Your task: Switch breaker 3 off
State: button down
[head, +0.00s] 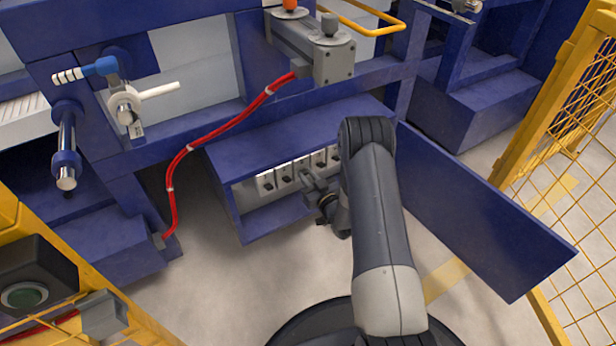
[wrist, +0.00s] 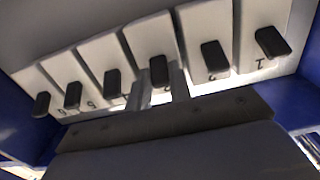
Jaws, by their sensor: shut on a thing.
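A row of white breakers with black toggles sits inside a blue box; in the wrist view numbers show beneath several toggles, with 1 at the far right. The breaker 3 toggle (wrist: 159,71) is third from the right, and its number is partly hidden. In the head view my gripper (head: 306,178) reaches into the box front and hides part of the row. The head view is too small to tell the toggle's position.
The blue box (head: 285,137) has an open door panel (head: 480,215) to the right of my arm. A red cable (head: 190,150) runs down at the left. A yellow mesh fence (head: 565,140) stands at the right. Floor left of my arm is clear.

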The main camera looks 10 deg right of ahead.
jog(key=shift+f+t+y, duration=0.35)
jog(key=shift+f+t, duration=0.1)
jog(key=shift+t, duration=0.65)
jog(key=shift+f+t+y, duration=0.4)
jog(key=shift+f+t, duration=0.05)
jog(key=shift+t, duration=0.65)
jog(key=shift+f+t+y, duration=0.35)
jog(key=shift+f+t, duration=0.1)
jog(key=shift+t, duration=0.65)
jog(key=c, duration=1.3)
grip_release()
jog(key=shift+w, duration=0.1)
